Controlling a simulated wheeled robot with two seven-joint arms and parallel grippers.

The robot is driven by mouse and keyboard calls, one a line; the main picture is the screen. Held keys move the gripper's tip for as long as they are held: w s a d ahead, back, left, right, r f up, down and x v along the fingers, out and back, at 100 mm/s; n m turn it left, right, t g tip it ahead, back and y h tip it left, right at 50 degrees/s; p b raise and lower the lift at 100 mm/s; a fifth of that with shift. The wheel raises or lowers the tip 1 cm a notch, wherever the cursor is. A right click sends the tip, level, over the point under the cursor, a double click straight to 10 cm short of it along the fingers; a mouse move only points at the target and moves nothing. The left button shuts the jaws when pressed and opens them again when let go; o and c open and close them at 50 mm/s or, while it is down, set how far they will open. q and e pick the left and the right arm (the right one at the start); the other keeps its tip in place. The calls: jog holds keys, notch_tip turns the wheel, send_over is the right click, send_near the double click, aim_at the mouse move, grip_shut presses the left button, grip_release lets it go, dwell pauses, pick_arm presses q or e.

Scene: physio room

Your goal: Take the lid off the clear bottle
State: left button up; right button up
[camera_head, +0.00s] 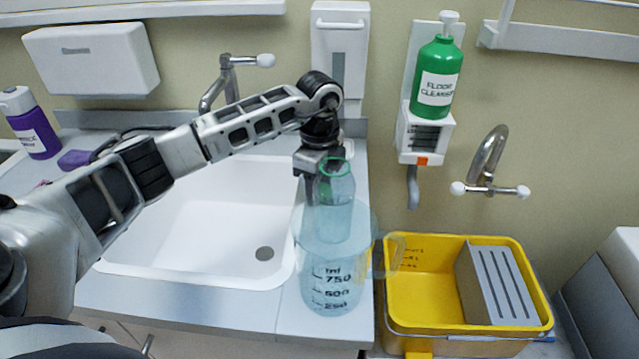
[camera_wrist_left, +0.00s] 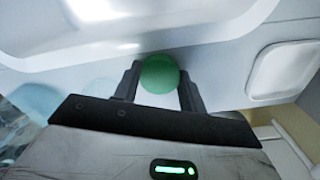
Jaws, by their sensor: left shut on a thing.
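The clear bottle (camera_head: 335,205) stands upright on the counter right of the sink, partly seen through a clear measuring jug (camera_head: 335,275). A see-through green ring shows at its top, with no solid lid visible on it. My left gripper (camera_head: 311,192) points down at the bottle's upper part and overlaps it in the head view. In the left wrist view, my left gripper (camera_wrist_left: 160,85) is shut on a round green lid (camera_wrist_left: 159,73). The gap between lid and bottle is hard to judge. My right gripper is not in view.
The white sink (camera_head: 180,225) lies to the left, with a tap (camera_head: 230,75) behind it. A yellow bucket (camera_head: 420,310) stands to the right. A green floor cleaner bottle (camera_head: 437,78) hangs on the wall. A purple bottle (camera_head: 35,130) stands at far left.

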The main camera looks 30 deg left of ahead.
pick_arm(q)
jog(key=shift+f, duration=0.15)
jog(key=o, duration=1.1)
notch_tip(320, 180, up, 12)
jog(key=shift+r+b, duration=0.2)
jog(key=shift+b, duration=0.4)
